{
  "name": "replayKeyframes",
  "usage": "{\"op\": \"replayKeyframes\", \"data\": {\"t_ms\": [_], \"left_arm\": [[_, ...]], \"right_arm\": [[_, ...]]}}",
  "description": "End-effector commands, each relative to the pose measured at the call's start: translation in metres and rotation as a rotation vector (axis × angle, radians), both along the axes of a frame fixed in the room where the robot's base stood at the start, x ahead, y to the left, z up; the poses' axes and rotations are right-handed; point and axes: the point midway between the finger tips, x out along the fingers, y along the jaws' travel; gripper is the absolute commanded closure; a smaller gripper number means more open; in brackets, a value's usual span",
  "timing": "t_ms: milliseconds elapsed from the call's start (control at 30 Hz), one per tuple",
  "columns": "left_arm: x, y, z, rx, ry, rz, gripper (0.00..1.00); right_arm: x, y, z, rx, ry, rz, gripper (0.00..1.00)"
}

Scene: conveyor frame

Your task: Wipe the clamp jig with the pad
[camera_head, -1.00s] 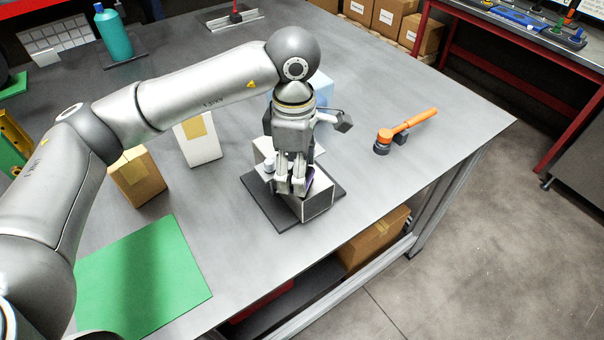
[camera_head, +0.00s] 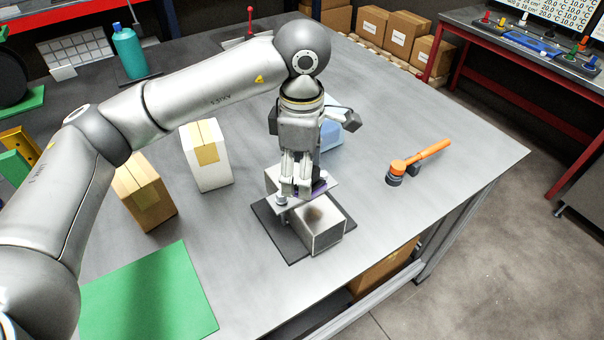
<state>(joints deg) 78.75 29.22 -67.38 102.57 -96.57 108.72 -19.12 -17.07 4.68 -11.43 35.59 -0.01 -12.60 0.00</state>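The clamp jig (camera_head: 327,236) is a grey metal block on a dark base plate (camera_head: 277,238) near the table's front edge. A dark brownish smudge (camera_head: 313,214) shows on its top face. My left gripper (camera_head: 303,190) points straight down over the rear part of the jig. Whether the pad touches the jig is hidden by the fingers. My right gripper is not in view.
An orange-handled tool (camera_head: 421,160) lies to the right of the jig. A white box (camera_head: 207,172) and a brown carton (camera_head: 146,197) stand to the left. A light blue object (camera_head: 331,135) is behind the gripper. A green mat (camera_head: 150,300) lies front left.

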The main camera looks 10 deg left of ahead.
Motion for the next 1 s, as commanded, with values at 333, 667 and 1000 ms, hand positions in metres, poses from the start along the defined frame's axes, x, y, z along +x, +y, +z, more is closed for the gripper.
{"op": "replayKeyframes", "data": {"t_ms": [333, 667, 1000], "left_arm": [[-0.001, -0.002, 0.003, -0.003, 0.001, -0.005, 0.73], [-0.001, -0.002, 0.029, -0.003, 0.001, -0.006, 0.73], [-0.001, -0.002, 0.029, -0.003, 0.002, -0.006, 0.73]], "right_arm": [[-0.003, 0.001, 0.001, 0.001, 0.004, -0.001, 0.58], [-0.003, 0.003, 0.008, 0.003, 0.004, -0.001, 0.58], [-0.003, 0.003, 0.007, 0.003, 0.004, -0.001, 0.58]]}}
